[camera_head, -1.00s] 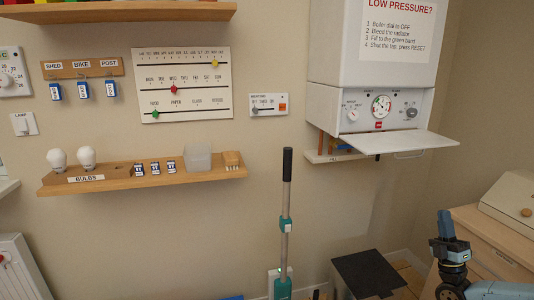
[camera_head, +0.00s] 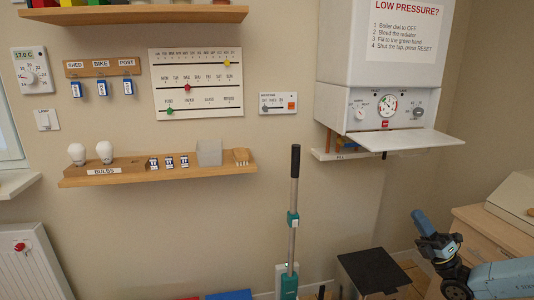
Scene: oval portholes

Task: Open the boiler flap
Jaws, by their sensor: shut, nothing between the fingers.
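The white boiler (camera_head: 358,50) hangs on the wall at the upper right. Its flap (camera_head: 425,139) is folded down and sticks out roughly level below the control panel. The panel (camera_head: 365,110) is exposed, with a round gauge (camera_head: 388,105) between two knobs. My gripper (camera_head: 418,215), blue at the tip and dark behind, is at the lower right, below the flap and apart from it. It points up and to the left, with its fingers together and nothing held. Its exact distance from the flap is hard to judge.
A grey pole with a black grip (camera_head: 294,180) stands upright left of the boiler. A dark-topped box (camera_head: 368,272) stands on the floor below. A wooden cabinet (camera_head: 490,240) is at the right. A wooden shelf with bulbs (camera_head: 215,174) is on the wall at left.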

